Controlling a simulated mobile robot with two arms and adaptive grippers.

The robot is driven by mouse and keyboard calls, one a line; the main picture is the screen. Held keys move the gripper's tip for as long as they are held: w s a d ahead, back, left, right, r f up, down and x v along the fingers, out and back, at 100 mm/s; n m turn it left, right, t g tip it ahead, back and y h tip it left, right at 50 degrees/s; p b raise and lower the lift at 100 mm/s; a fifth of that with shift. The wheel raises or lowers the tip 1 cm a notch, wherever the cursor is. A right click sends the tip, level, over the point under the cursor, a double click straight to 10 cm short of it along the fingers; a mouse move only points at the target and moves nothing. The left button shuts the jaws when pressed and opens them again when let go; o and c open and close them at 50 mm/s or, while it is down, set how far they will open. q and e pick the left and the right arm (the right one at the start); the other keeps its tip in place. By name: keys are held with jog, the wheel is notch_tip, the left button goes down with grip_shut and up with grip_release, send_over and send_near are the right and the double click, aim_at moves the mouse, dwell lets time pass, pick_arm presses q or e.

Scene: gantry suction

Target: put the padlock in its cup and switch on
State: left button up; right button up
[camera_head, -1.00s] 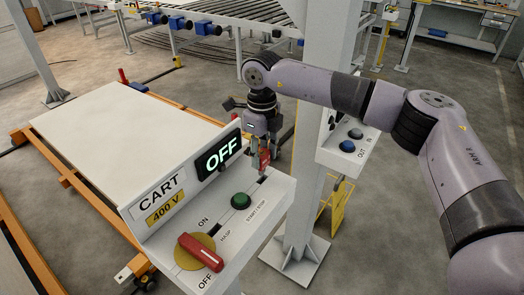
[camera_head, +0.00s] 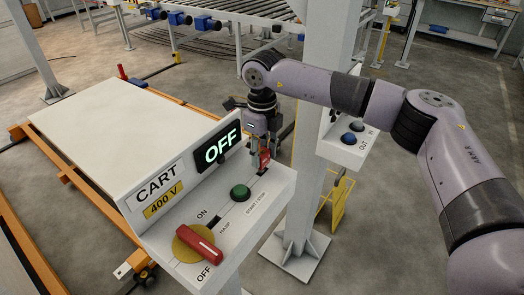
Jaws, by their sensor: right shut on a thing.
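My right gripper (camera_head: 262,148) points down over the far right end of the cart control box (camera_head: 270,202). It is shut on the red padlock (camera_head: 264,158), partly hidden by the fingers. The padlock is right at a dark opening in the box top; I cannot tell whether it touches or is inside. The red rotary switch handle (camera_head: 199,244) sits on a yellow disc (camera_head: 181,248), between the ON and OFF labels, its near end by OFF. The display (camera_head: 219,147) reads OFF. A green start/stop button (camera_head: 240,193) lies between handle and padlock. My left gripper is not in view.
A grey post (camera_head: 313,190) stands right behind the box. It carries a second box (camera_head: 344,151) with IN and OUT buttons. A cart with a pale flat top (camera_head: 120,130) and orange rails lies left. A roller conveyor (camera_head: 225,15) is at the back.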

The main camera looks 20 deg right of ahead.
jog(key=shift+f+b, duration=0.7)
jog(key=shift+f, duration=0.4)
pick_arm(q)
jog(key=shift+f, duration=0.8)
pick_arm(e)
jog(key=o, duration=1.3)
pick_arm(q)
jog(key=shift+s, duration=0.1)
pick_arm(e)
notch_tip(320, 180, up, 12)
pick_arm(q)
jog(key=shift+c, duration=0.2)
